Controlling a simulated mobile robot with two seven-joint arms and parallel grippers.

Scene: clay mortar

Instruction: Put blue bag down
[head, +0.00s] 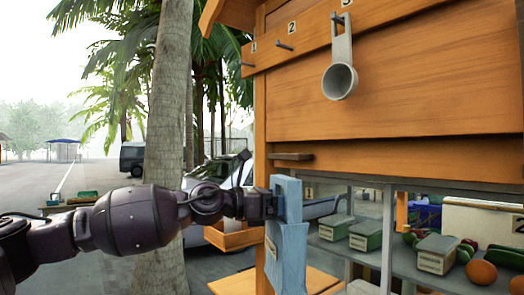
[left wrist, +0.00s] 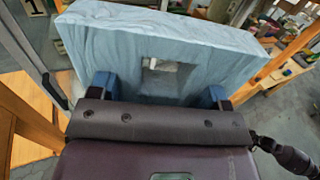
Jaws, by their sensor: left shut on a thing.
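The blue bag (head: 289,262) hangs upright in front of the wooden stall, near the middle of the head view. My left gripper (head: 272,205) reaches in from the left and is shut on the bag's upper part. In the left wrist view the bag (left wrist: 215,40) fills the top, with an opening in its face, and the gripper's two fingers (left wrist: 158,95) stand at either side of that opening. My right gripper is in neither view.
A metal shelf (head: 348,250) behind the bag holds green-topped boxes (head: 436,254), an orange fruit (head: 481,272) and vegetables. A scoop (head: 340,80) hangs from the numbered peg board above. A wooden tray (head: 232,238) and a palm trunk (head: 168,100) stand behind my arm.

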